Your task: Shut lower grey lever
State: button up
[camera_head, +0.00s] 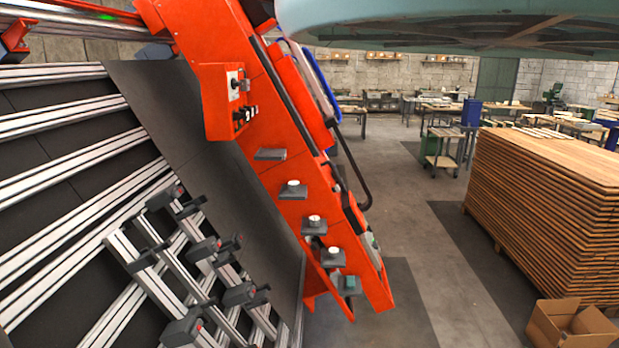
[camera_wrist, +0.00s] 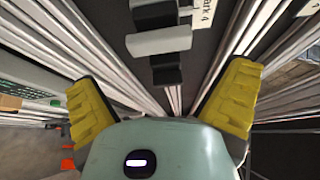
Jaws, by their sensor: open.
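In the wrist view, a light grey lever (camera_wrist: 158,40) with dark blocks above and below it sits ahead of my gripper, near the top of the picture. My gripper (camera_wrist: 163,98) is open and empty, its two yellow fingers spread wide. The lever appears beyond the gap between the fingers, apart from them. In the head view, several dark grey clamps with levers stand on the aluminium frame, including a low one (camera_head: 182,328) and one to its right (camera_head: 245,295). I cannot tell which of them the wrist view shows. My gripper is not visible in the head view.
Aluminium rails (camera_head: 60,178) run over dark panels at the left. A tilted orange machine column (camera_head: 228,100) carries switches and small shelves with knobs. A tall stack of wooden boards (camera_head: 540,205) and an open cardboard box (camera_head: 572,325) stand right. Grey floor is clear between.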

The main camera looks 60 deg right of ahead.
jog(key=shift+v, duration=2.95)
